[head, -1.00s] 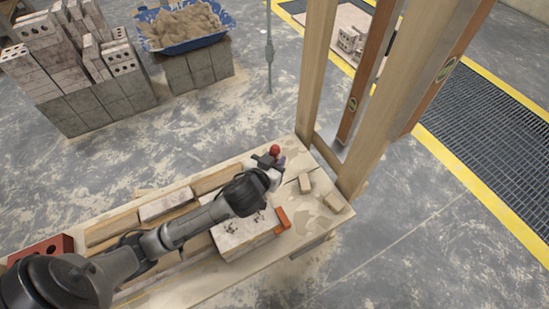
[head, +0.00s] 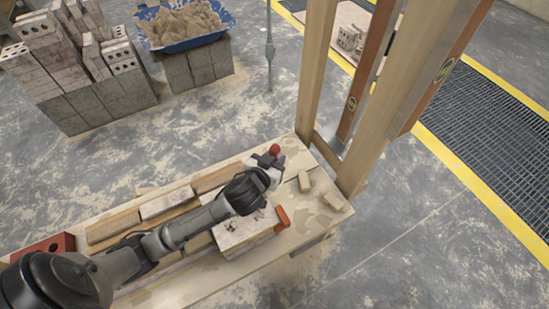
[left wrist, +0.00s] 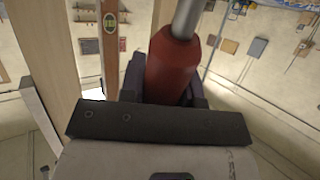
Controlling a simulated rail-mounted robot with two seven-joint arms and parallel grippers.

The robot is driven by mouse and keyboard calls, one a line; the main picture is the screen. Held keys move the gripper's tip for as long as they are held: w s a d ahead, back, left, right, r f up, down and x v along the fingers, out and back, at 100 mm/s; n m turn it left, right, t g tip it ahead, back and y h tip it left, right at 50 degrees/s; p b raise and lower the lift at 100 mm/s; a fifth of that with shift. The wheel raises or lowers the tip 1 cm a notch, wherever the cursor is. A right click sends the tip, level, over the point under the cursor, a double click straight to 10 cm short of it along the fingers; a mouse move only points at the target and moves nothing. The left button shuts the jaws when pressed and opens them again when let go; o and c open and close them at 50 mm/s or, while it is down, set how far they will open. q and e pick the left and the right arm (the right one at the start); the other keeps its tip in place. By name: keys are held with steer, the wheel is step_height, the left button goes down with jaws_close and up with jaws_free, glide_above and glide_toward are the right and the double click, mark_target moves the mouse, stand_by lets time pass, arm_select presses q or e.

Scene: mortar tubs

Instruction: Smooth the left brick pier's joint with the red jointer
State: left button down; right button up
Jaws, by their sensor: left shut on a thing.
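My left gripper (head: 266,160) is above the far right part of a pale wooden bench (head: 318,222) in the head view. It is shut on the red jointer (head: 275,149), of which only a small red end shows there. In the left wrist view the jointer's red handle (left wrist: 172,65) stands between the dark fingers, with a grey metal shaft at its upper end. The jointer's tip and any contact with a joint are hidden. I cannot tell which thing is the left brick pier. My right gripper is not in view.
The bench holds a pale block (head: 235,232), an orange-red piece (head: 283,217), small wood offcuts (head: 304,181) and a red holed brick (head: 40,247). Wooden posts (head: 369,150) rise at its right end. Grey blocks (head: 95,100) and a blue tub of sand (head: 190,45) stand behind. The floor right of the bench is clear.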

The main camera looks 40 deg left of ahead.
arm_select(q)
steer(key=shift+f, duration=0.8)
stand_by(0.9)
steer(key=shift+s, duration=0.1)
